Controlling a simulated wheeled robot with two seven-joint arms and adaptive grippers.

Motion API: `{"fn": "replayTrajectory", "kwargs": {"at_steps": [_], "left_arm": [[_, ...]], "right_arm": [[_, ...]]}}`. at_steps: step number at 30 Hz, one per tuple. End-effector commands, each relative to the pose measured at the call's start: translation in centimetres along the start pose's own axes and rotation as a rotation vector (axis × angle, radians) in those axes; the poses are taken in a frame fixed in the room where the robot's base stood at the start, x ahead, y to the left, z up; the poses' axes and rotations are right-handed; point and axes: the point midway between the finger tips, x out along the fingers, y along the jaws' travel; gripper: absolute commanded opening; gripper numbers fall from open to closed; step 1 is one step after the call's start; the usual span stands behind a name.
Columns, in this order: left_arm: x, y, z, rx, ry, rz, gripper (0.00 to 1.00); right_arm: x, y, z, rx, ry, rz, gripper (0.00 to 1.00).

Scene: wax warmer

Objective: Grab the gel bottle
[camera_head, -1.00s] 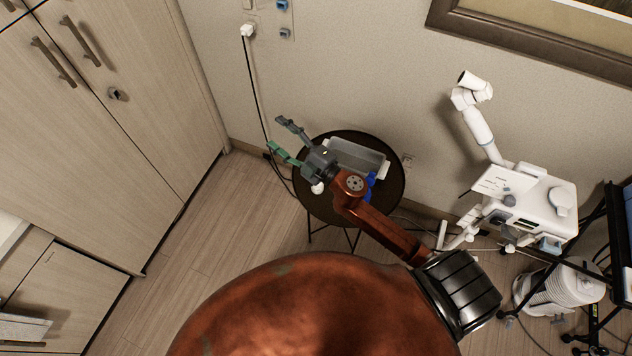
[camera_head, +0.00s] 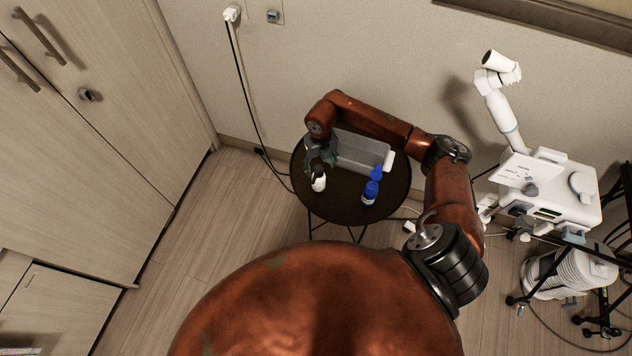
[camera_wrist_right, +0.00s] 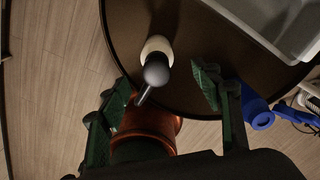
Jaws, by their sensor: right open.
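A white bottle with a dark pump top (camera_head: 319,184) stands on the round dark table (camera_head: 345,210) near its left side. A blue bottle (camera_head: 369,193) stands to its right. I cannot tell from a label which is the gel bottle. My right gripper (camera_head: 318,164) is open, right at the white bottle and partly covering its top. In the right wrist view the white bottle (camera_wrist_right: 155,47) stands ahead of the open right gripper (camera_wrist_right: 161,82), its dark pump head roughly between the green fingertips. The blue bottle (camera_wrist_right: 257,108) is outside the right finger. My left gripper is not in view.
A grey tray (camera_head: 362,152) lies at the back of the table, behind the bottles. The wall with a hanging cable (camera_head: 245,95) is close behind. A white machine on a stand (camera_head: 550,195) is to the right. Floor to the left is clear.

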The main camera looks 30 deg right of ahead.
Motion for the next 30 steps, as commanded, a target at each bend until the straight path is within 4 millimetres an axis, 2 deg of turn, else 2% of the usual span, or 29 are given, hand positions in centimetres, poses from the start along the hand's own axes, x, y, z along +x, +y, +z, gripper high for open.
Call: {"fn": "replayTrajectory", "kwargs": {"at_steps": [5,11,21,30], "left_arm": [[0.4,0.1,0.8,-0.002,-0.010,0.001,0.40],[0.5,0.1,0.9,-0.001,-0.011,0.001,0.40],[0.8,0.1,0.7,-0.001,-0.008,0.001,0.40],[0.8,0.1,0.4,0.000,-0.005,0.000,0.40]], "right_arm": [[1.2,0.1,0.0,-0.002,0.001,0.002,0.59],[3.2,0.3,0.1,-0.003,0.002,0.004,0.59],[7.7,0.5,0.6,-0.004,0.001,0.005,0.59],[8.2,0.5,0.7,-0.006,0.000,0.004,0.59]]}}
